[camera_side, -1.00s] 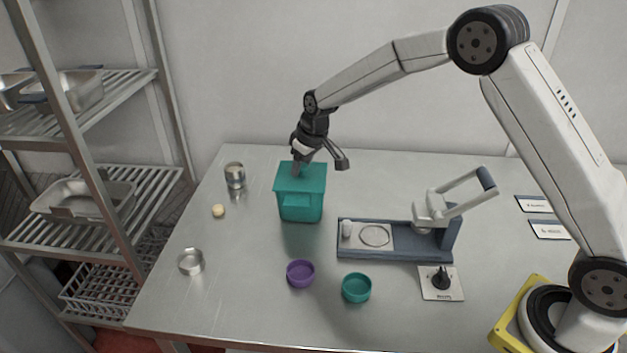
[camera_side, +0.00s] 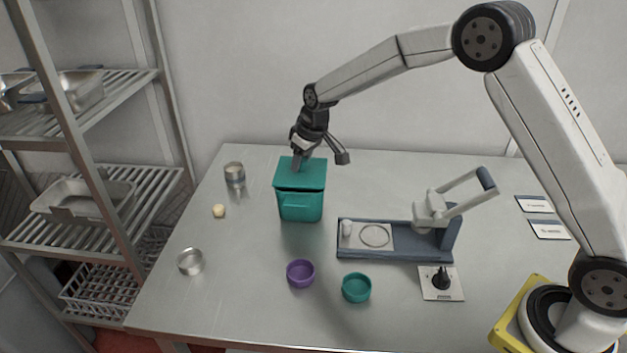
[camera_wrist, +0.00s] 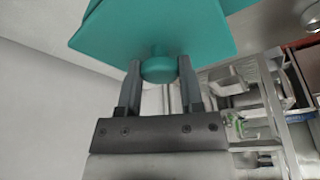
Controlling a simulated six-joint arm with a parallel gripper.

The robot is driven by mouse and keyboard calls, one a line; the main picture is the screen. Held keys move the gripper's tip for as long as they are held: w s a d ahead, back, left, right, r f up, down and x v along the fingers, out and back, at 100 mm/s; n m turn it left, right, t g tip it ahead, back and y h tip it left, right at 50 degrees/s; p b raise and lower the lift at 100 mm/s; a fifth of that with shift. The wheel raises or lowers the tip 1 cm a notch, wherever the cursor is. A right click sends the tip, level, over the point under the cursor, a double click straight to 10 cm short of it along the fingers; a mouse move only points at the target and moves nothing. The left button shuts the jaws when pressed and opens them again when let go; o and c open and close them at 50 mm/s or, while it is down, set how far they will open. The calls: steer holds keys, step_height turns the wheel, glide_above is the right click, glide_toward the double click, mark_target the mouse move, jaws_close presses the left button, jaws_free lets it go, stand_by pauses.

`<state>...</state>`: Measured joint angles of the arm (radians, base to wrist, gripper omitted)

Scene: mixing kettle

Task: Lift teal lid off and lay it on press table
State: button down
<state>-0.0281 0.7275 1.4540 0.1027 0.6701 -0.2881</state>
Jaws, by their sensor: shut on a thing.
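The teal lid (camera_side: 311,174) is a square plate above the teal box-shaped kettle (camera_side: 301,207). A dark gap shows between the lid and the kettle's rim, and the lid looks slightly tilted. My gripper (camera_side: 297,166) is above the lid. In the wrist view the lid (camera_wrist: 150,28) fills the top, and its round knob (camera_wrist: 158,68) sits between the two fingers of my gripper (camera_wrist: 158,78). The fingers are shut on the knob. The kettle's inside is hidden under the lid.
The press (camera_side: 395,245) stands right of the kettle. A purple bowl (camera_side: 300,273) and a teal bowl (camera_side: 356,288) are in front. A metal can (camera_side: 235,175), a small pale ball (camera_side: 218,211) and a metal cup (camera_side: 191,262) lie left.

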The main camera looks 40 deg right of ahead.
steer(key=shift+r, duration=1.8)
steer(key=s+a+f, duration=0.1)
steer(key=s+a, duration=1.2)
steer(key=s, duration=0.5)
steer(key=shift+s+a, duration=0.15)
steer(key=shift+a, duration=0.05)
steer(key=shift+f, duration=0.1)
